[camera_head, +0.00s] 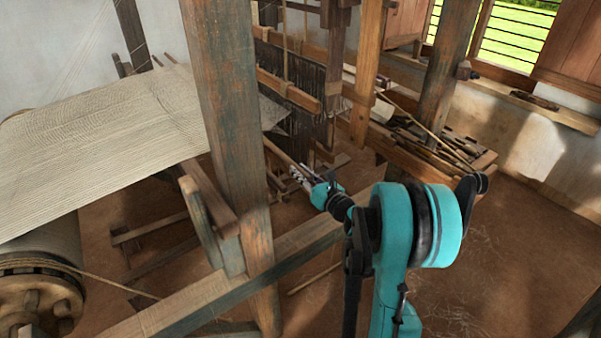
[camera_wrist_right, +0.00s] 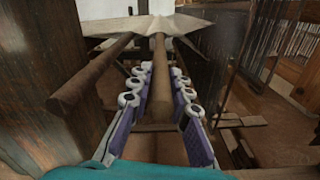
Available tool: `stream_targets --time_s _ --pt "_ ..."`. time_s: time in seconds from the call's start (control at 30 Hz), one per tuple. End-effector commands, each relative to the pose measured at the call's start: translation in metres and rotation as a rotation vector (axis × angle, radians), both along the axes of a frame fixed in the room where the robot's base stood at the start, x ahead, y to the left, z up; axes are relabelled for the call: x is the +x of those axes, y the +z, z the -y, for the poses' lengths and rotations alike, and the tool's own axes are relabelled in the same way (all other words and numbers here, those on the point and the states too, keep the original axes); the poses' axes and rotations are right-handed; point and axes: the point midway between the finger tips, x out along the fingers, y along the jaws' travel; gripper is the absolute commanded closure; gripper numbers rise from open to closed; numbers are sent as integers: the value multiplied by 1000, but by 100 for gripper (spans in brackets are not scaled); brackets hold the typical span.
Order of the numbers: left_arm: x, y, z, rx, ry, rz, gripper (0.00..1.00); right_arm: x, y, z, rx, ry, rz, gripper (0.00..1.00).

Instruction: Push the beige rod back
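The beige rod (camera_wrist_right: 161,82) lies between the two fingers of my right gripper (camera_wrist_right: 158,78) in the right wrist view. Its near end points towards the wrist, and its far end runs up to a pale cloth. The fingers are parted, with small gaps showing beside the rod. In the head view the beige rod (camera_head: 277,150) slopes down to my right gripper (camera_head: 297,172), which is small and partly covers its end. A darker brown rod (camera_wrist_right: 95,78) runs beside it on the left, outside the fingers. My left gripper is not in view.
A thick wooden post (camera_head: 225,120) stands left of my right arm. A long beam (camera_head: 200,297) crosses low in front. The woven cloth (camera_head: 100,145) stretches to the left. Hanging heddles (camera_head: 305,105) are behind the gripper. The floor at the right (camera_head: 510,270) is clear.

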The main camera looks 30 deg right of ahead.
Motion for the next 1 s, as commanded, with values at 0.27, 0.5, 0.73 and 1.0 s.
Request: stream_targets --time_s 0.27,0.5,0.73,1.0 --pt "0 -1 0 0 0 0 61 0 0 -8 0 4 0 100" --pt "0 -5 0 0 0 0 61 -3 -1 -39 0 4 0 100" --pt "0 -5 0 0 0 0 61 -3 0 -40 -1 6 -1 100" --pt "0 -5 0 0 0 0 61 -3 0 -40 0 6 0 61"
